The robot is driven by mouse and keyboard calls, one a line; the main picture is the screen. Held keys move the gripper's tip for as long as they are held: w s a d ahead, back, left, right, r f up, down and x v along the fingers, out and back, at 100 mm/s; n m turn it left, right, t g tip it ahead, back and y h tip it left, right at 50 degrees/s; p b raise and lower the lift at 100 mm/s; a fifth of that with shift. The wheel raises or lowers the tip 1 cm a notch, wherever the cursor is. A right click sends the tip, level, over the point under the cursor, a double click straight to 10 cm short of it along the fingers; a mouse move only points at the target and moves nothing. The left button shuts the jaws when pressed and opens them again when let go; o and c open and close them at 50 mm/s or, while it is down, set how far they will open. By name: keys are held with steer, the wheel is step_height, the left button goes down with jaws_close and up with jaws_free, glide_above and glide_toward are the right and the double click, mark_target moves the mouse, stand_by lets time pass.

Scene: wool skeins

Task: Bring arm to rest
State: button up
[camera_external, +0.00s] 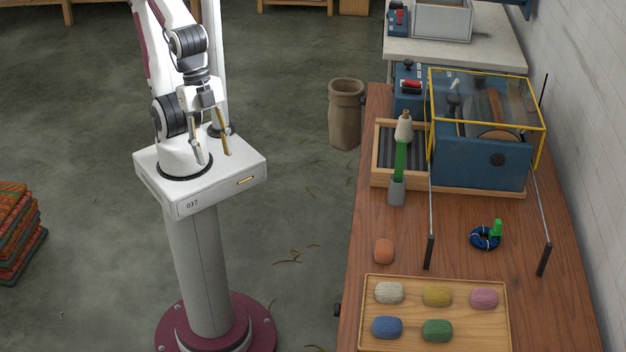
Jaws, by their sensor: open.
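My gripper (210,149) is open and empty. It points down close above the white top of my own pedestal, left of the workbench (375,215). The arm is folded in over its base. No wool is near the fingers. On the bench, a wooden tray (487,297) holds several skeins: cream (389,292), mustard (437,296), pink (484,298), blue (387,328) and green (437,331). An orange skein (383,251) lies on the bench outside the tray, just beyond its far left corner.
A blue machine (480,160) with a yellow-framed clear cover stands on the bench. A dark blue coil (485,238) with a green clip lies nearby. A brown bin (345,112) stands on the floor. Folded textiles (18,235) are at left.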

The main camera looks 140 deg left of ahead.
steer(key=shift+s+a+r+n+t, duration=0.15)
steer(key=shift+a+r+t, duration=0.2)
steer(key=shift+r, duration=0.35)
steer(key=shift+s+a+r+n+t, duration=0.1)
steer(key=shift+s+a+r+t, duration=0.1)
steer(key=shift+r+t, duration=0.4)
steer(key=shift+s+a+r+n+t, duration=0.15)
steer(key=shift+a+r, duration=0.15)
steer(key=shift+r, duration=0.55)
